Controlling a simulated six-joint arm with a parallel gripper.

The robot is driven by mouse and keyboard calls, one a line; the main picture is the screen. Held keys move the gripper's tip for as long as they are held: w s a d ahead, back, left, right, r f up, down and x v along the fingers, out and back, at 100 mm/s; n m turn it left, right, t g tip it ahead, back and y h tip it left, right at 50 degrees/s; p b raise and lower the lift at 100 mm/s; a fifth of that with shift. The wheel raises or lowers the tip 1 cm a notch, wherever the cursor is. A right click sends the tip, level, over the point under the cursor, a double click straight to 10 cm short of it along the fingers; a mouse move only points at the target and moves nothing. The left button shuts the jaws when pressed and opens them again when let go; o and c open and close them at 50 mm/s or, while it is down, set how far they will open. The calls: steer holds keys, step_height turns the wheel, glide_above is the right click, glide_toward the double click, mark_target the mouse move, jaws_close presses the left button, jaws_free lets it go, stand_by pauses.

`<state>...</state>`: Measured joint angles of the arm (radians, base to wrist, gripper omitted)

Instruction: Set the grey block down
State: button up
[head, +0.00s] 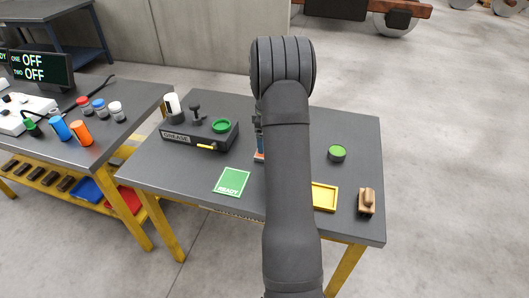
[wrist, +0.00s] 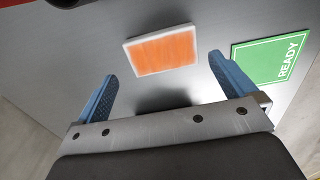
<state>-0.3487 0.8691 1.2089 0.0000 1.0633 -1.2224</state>
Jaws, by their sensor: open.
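A pale grey block with an orange face (wrist: 160,50) shows in the wrist view, just beyond and between my open fingers. Clear gaps separate it from both. I cannot tell whether it rests flat on the table. My gripper (wrist: 162,68) has two blue fingers spread wide with nothing held between them. In the head view my arm covers most of this spot. Only a sliver of orange and blue (head: 259,154) shows at the arm's left edge.
A green READY card (head: 231,181) lies to the left on the grey table (head: 190,170). The GREASE box (head: 200,135) stands behind it. A yellow tray (head: 325,196), a green round piece (head: 337,153) and a wooden-handled stamp (head: 366,201) are on the right.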

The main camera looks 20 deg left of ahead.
steer(key=shift+s+a+f, duration=0.1)
steer(key=shift+f, duration=2.6)
steer(key=c, duration=1.1)
steer(key=shift+o, duration=0.2)
step_height(320, 180, up, 10)
steer(key=s+d+f+m, duration=0.1)
steer(key=d+m, duration=0.2)
steer(key=d, duration=0.1)
steer(key=d+f+m, duration=0.1)
steer(key=d+m, duration=0.2)
steer(key=d, duration=0.1)
steer(key=s+d+f+m, duration=0.1)
steer(key=d+f+m, duration=0.1)
steer(key=d+m, duration=0.1)
steer(key=shift+s+d, duration=0.35)
steer(key=shift+d, duration=0.55)
steer(key=s+d+f+m, duration=0.1)
steer(key=d+m, duration=0.4)
steer(key=s+d+f+m, duration=0.1)
steer(key=d+m, duration=0.2)
steer(key=shift+s+d+f, duration=0.15)
steer(key=shift+s+f, duration=0.15)
steer(key=shift+s+d+f+m, duration=0.15)
steer(key=shift+s+d+m, duration=0.1)
steer(key=shift+d+m, duration=0.25)
